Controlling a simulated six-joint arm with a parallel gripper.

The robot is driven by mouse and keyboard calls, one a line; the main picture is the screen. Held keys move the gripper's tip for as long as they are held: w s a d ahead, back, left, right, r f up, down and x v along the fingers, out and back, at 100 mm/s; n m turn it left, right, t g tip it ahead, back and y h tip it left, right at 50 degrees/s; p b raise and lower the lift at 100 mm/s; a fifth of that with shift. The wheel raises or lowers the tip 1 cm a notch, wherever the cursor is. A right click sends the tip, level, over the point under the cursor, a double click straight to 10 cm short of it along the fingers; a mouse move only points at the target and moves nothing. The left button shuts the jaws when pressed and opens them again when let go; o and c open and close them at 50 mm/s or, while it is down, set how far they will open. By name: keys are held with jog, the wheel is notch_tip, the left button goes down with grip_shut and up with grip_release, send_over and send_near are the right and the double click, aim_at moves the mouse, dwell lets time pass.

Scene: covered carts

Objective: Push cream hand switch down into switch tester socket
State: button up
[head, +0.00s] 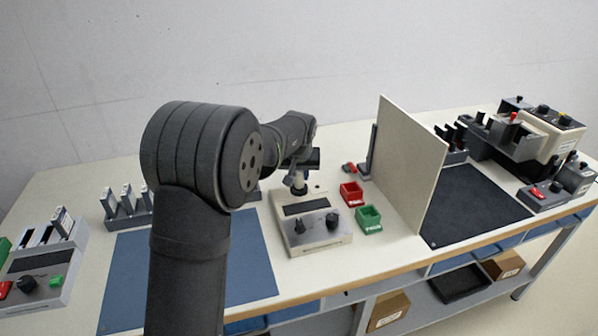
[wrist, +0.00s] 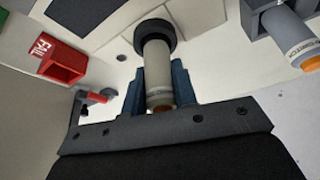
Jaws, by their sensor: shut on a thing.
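The cream hand switch (wrist: 157,62) is a cylinder with an orange end near my palm in the wrist view. My gripper (wrist: 157,88) is shut on it, one blue-grey finger on each side. The switch's far end meets a black ring (wrist: 155,34) on the cream surface; how deep it sits I cannot tell. In the head view my gripper (head: 300,165) is above the back part of the switch tester (head: 298,240), a cream box with a dark display and knobs. My arm partly hides the switch there.
A red bin (head: 351,193) and a green bin (head: 369,219) stand right of the tester. A tall cream divider (head: 408,165) stands beyond them. A blue mat (head: 253,262) lies left. Another grey switch (wrist: 293,35) sits in a rack at the wrist view's upper right.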

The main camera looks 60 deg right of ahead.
jog(key=shift+f, duration=0.4)
jog(key=o, duration=1.1)
jog(key=v, duration=1.7)
jog(key=shift+a+r, duration=0.1)
jog(key=shift+r, duration=0.05)
jog(key=x, duration=1.7)
